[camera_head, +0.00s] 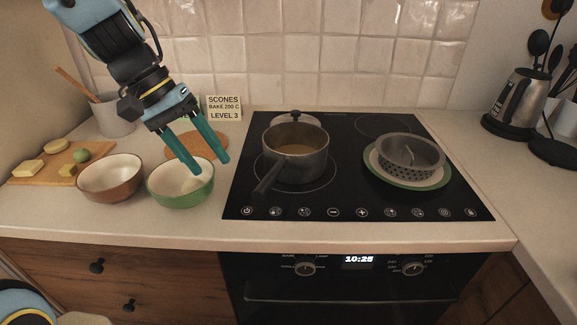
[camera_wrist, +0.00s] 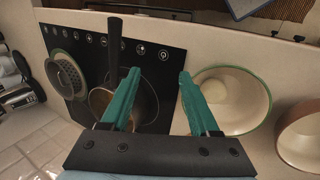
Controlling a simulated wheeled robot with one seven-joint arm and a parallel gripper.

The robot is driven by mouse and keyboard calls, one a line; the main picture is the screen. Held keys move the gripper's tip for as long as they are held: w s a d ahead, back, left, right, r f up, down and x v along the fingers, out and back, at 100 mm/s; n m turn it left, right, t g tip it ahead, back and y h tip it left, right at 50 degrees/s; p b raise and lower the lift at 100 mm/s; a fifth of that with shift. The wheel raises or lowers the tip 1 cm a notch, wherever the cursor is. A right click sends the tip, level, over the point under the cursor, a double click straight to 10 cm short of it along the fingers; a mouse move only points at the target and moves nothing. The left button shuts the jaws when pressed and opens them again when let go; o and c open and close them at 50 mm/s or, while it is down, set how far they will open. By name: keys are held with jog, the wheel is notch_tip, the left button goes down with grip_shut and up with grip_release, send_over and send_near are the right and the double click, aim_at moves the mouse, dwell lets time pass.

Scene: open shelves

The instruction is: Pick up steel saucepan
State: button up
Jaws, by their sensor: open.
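The steel saucepan (camera_head: 297,163) is a dark grey pot with brownish contents, standing on the left part of the black hob (camera_head: 345,205). Its handle (camera_head: 272,176) points toward the hob's front left. In the wrist view the saucepan (camera_wrist: 148,104) is partly hidden behind a finger, and its dark handle (camera_wrist: 114,45) points up. My gripper (camera_head: 212,168) is open and empty, with teal fingers pointing down above the green bowl, left of the saucepan and apart from it. The open fingers also show in the wrist view (camera_wrist: 158,80).
A green bowl (camera_head: 181,196) and a brown bowl (camera_head: 110,190) stand left of the hob. A grey colander (camera_head: 409,165) sits on a green-rimmed plate (camera_head: 432,183) at right. A small sign (camera_head: 224,107) stands behind. A kettle (camera_head: 518,98) stands far right.

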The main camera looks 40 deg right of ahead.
jog(key=s+d+r+m+g, duration=0.1)
jog(key=s+d+m+g, duration=0.1)
jog(key=s+d, duration=0.25)
jog(key=shift+h, duration=0.3)
jog(key=shift+d+p+x, duration=0.15)
jog(key=shift+p+x, duration=0.45)
jog(key=shift+x, duration=2.05)
jog(key=shift+d+p+x, duration=0.15)
jog(key=shift+p+x, duration=0.4)
jog(key=shift+x, duration=2.1)
jog(key=shift+w+r, duration=0.1)
jog(key=shift+c, duration=0.3)
grip_shut()
